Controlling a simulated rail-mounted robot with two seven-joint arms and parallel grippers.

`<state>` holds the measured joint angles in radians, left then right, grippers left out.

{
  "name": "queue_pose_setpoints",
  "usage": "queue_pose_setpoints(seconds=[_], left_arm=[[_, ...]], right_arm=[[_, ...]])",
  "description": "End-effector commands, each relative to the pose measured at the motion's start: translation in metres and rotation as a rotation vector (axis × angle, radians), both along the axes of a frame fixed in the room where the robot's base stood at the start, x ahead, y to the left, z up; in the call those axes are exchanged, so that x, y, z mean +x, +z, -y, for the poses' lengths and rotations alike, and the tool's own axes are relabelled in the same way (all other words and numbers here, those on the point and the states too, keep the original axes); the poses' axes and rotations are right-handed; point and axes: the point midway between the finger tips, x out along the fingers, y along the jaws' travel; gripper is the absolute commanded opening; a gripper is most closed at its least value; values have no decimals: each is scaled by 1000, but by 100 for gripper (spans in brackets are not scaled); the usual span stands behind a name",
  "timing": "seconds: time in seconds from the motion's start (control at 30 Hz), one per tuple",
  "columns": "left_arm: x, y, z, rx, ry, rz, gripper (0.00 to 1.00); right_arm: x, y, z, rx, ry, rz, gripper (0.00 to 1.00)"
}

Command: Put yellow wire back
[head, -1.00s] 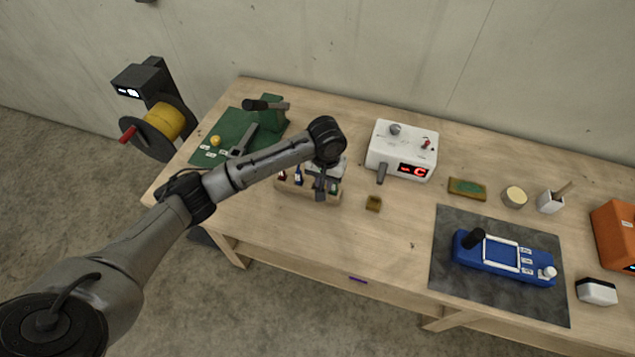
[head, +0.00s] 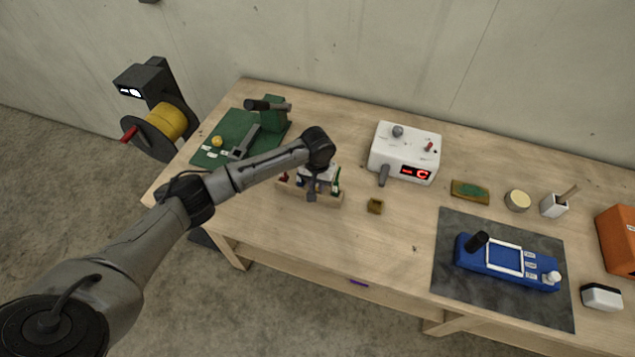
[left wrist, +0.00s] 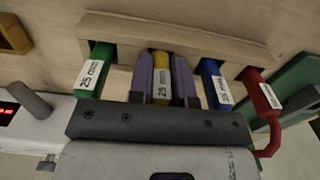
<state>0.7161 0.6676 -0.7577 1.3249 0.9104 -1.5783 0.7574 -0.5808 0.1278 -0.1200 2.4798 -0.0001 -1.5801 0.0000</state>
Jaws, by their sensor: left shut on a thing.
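The yellow wire (left wrist: 161,66), labelled 25 mm, is between the two purple fingers of my left gripper (left wrist: 162,82), which is shut on it. The wooden rack (left wrist: 180,33) holds a green wire (left wrist: 95,70) on the left, and a blue wire (left wrist: 216,84) and a red wire (left wrist: 263,97) on the right. The yellow wire lines up with the gap between green and blue, its far end at the rack; how deep it sits is unclear. In the head view my left gripper (head: 312,190) is over the rack (head: 284,188). My right gripper is not in view.
A white heating box (head: 405,152) with a red display stands right of the rack. A small wooden block (head: 375,206) lies close by. A green mat (head: 213,147) with a lever tool (head: 272,112) is to the left. The front middle of the bench (head: 390,258) is clear.

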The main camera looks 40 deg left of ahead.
Motion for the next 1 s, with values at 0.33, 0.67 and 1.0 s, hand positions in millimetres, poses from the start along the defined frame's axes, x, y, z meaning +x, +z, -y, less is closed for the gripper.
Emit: queue_pose_setpoints(seconds=[0.33, 0.67, 1.0], left_arm=[[0, -2, 0, -1, -1, 0, 21], [0, -2, 0, -1, -1, 1, 44], [1, 15, 1, -1, -1, 4, 44]], right_arm=[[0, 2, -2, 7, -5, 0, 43], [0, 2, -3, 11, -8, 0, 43], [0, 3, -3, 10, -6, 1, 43]])
